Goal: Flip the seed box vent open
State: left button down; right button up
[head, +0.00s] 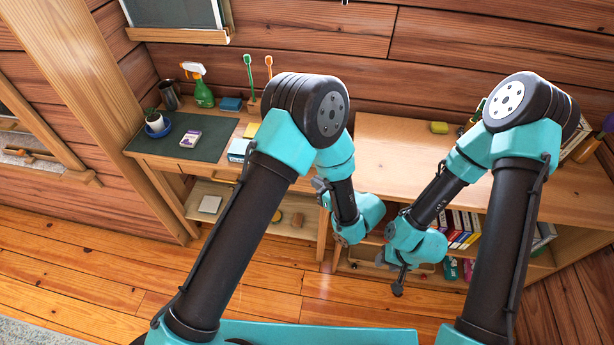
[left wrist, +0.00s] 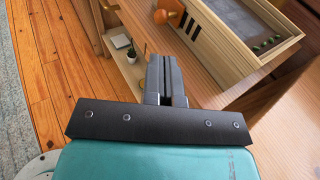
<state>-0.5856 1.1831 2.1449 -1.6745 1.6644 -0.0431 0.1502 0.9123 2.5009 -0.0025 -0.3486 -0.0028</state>
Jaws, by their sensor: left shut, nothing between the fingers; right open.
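A pale wooden box (left wrist: 222,48) with dark side slots and an inset tray holding small green spots shows at the upper right of the left wrist view. It looks like the seed box. I cannot make out its vent for sure. In the head view the box is not discernible, probably behind my left arm. My left gripper (left wrist: 164,72) is shut and empty, its fingers pointing toward the box and apart from it. It is small and partly hidden in the head view (head: 320,186). My right gripper (head: 398,288) is open and empty, hanging low before the shelf.
Books (head: 462,228) fill the shelf behind my right arm. An orange rounded object (left wrist: 168,14) is beside the box. Floor at the left is clear.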

pick_arm(q)
jog(key=shift+v, duration=1.35)
jog(key=shift+a+f, duration=0.1)
jog(key=s+a+f+n+g+h, duration=0.2)
jog(key=s+a+f+n+g, duration=0.45)
jog(key=a+f+g, duration=0.4)
jog(key=s+a+f+n+g+h, duration=0.4)
jog(key=s+a+n+h, duration=0.4)
jog(key=s+n+h, duration=0.5)
jog(key=w+a+n+t, duration=0.2)
jog(key=a+n+t, duration=0.3)
jog(key=n, duration=0.3)
jog(key=shift+w+a+h, duration=0.4)
jog(key=shift+a, duration=0.2)
jog(key=shift+f+n, duration=0.15)
jog(key=shift+n, duration=0.1)
